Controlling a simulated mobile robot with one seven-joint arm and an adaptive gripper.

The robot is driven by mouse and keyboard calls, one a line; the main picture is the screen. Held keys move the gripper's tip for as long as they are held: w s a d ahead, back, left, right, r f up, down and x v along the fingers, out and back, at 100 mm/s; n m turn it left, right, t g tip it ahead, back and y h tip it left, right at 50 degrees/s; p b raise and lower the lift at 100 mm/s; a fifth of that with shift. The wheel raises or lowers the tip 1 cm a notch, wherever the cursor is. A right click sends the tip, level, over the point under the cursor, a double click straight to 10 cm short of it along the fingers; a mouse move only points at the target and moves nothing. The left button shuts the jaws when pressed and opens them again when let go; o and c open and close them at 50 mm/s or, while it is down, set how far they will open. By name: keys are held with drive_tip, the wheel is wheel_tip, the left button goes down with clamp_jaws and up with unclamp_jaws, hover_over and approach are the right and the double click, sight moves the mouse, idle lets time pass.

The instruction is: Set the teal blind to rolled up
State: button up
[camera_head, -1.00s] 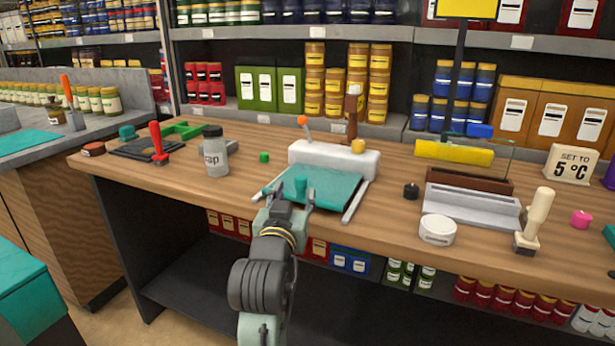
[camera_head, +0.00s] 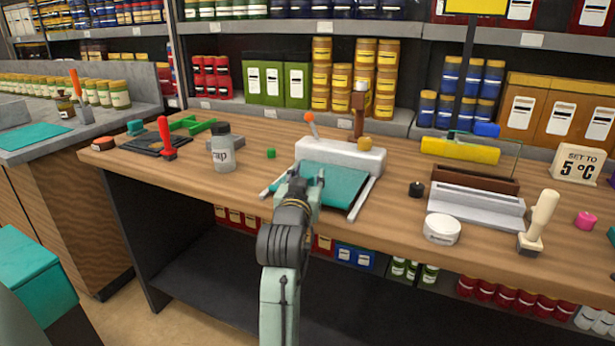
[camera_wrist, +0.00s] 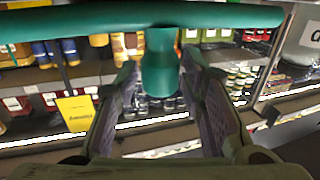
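The teal blind (camera_head: 340,187) is a sheet lying drawn out between two pale rails, in front of its white housing (camera_head: 350,157) on the wooden counter. My gripper (camera_head: 304,182) is over the left front part of the blind and hides some of it. In the wrist view a teal bar (camera_wrist: 240,15) crosses the top, with a teal knob (camera_wrist: 160,72) hanging from it between my open fingers. Narrow gaps show beside the knob; I cannot tell whether either fingertip touches it. In the head view the knob is hidden behind my gripper.
A lever with an orange tip (camera_head: 310,122) and a brown post (camera_head: 358,115) stand at the housing. A black knob (camera_head: 416,189), a white round tin (camera_head: 442,229) and a stamp (camera_head: 537,222) are to the right.

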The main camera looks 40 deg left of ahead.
clamp_jaws()
idle(0.5)
